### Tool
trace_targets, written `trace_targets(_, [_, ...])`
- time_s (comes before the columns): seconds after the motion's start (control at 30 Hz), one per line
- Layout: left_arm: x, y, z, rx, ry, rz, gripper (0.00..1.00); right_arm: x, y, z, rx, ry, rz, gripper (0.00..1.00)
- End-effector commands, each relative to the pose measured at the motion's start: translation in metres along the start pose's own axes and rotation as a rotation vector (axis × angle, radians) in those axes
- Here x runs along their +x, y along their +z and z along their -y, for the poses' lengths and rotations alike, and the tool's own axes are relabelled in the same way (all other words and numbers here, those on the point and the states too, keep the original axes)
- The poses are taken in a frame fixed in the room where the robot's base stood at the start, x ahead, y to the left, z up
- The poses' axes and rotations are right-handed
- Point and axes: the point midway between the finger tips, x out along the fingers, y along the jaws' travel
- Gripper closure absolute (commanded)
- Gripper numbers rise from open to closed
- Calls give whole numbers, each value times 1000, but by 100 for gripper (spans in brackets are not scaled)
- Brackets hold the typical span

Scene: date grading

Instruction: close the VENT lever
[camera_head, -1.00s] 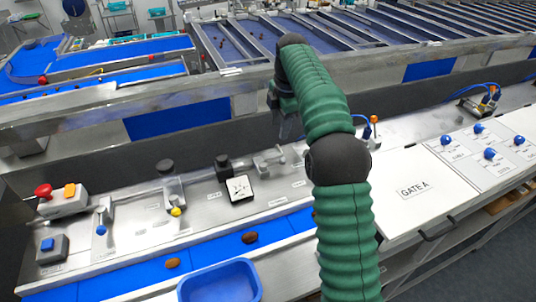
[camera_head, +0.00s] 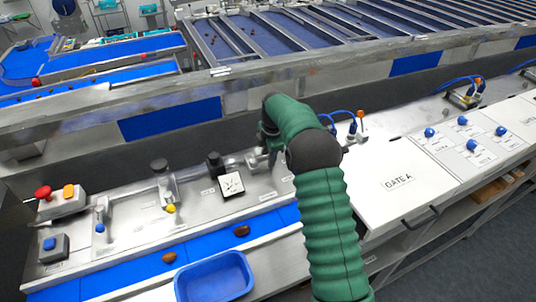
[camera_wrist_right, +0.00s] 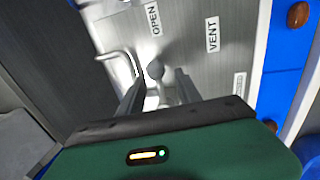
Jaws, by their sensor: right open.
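In the right wrist view, the VENT lever shows as a grey rounded knob (camera_wrist_right: 155,70) on the metal panel, near the OPEN label (camera_wrist_right: 153,18) and the VENT label (camera_wrist_right: 212,35). My right gripper (camera_wrist_right: 158,90) is open, with one finger on each side of the knob; I cannot tell whether either finger touches it. In the head view, my right gripper (camera_head: 267,143) is low over the panel and partly hidden by its own arm. Metal lever parts (camera_head: 257,160) show just beside it. My left gripper is not in view.
A dial gauge (camera_head: 231,184) and a yellow-knobbed valve (camera_head: 170,208) stand left of the gripper. A blue tray (camera_head: 214,277) sits in front of the blue belt (camera_head: 200,242). The white GATE A cover (camera_head: 390,200) lies to the right. A wall (camera_head: 150,155) rises behind the panel.

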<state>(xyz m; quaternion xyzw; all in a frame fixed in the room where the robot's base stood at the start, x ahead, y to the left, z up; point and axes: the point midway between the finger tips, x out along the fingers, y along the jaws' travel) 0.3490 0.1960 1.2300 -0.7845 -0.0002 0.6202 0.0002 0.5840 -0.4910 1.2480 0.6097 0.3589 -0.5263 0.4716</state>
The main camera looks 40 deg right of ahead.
Motion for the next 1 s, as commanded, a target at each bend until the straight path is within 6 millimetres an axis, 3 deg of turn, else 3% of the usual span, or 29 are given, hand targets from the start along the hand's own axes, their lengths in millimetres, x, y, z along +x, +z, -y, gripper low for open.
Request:
trace_targets(0.03, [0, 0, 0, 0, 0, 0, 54, 1, 0, 0, 0, -1, 0, 59])
trace_targets(0.37, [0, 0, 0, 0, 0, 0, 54, 0, -1, -1, -1, 1, 0, 100])
trace_targets(1.0, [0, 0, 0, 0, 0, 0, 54, -3, 4, -2, 1, 7, 7, 100])
